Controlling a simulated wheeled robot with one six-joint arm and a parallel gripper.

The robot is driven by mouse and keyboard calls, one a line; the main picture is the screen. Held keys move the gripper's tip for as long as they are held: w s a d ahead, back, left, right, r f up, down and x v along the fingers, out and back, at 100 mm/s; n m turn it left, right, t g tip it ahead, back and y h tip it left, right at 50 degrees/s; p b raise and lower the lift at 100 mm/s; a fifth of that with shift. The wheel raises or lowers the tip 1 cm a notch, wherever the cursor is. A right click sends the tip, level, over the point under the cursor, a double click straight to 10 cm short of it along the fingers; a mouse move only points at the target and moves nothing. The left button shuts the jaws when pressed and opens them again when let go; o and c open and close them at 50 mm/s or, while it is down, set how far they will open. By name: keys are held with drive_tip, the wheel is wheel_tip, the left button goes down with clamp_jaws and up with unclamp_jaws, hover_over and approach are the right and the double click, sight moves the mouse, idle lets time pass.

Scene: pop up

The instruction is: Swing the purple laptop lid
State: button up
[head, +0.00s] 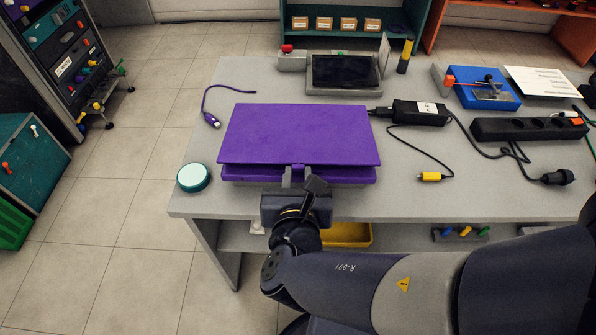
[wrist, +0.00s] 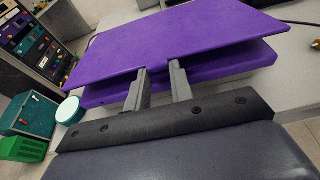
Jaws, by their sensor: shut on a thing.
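The purple laptop (head: 300,135) lies on the grey workbench near its front edge. Its lid is almost closed, with a narrow gap above the purple base (head: 245,173) along the front. In the wrist view the lid (wrist: 180,38) also sits a little above the base (wrist: 220,66). My gripper (head: 299,175) is at the middle of the laptop's front edge. In the wrist view its two grey fingers (wrist: 157,82) reach the lid's front edge and are shut on it, with some space showing between them lower down. The exact contact at the tips is partly hidden.
A black power adapter (head: 418,113) and a power strip (head: 528,129) lie to the right. A dark-screened device (head: 345,70) stands behind the laptop.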

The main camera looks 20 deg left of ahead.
drive_tip(key=shift+f, duration=0.15)
drive_tip(key=f+b, duration=0.3)
drive_tip(key=shift+s, duration=0.25)
drive_tip(key=o, duration=0.9)
drive_tip(key=shift+r, duration=0.15)
drive_tip(key=shift+s, duration=0.1)
drive_tip(key=shift+p+v, duration=1.7)
drive_tip(key=shift+v, duration=3.6)
drive_tip(key=shift+d, duration=0.15)
drive_tip(key=shift+b+x, duration=1.5)
drive_tip(key=shift+x, duration=3.95)
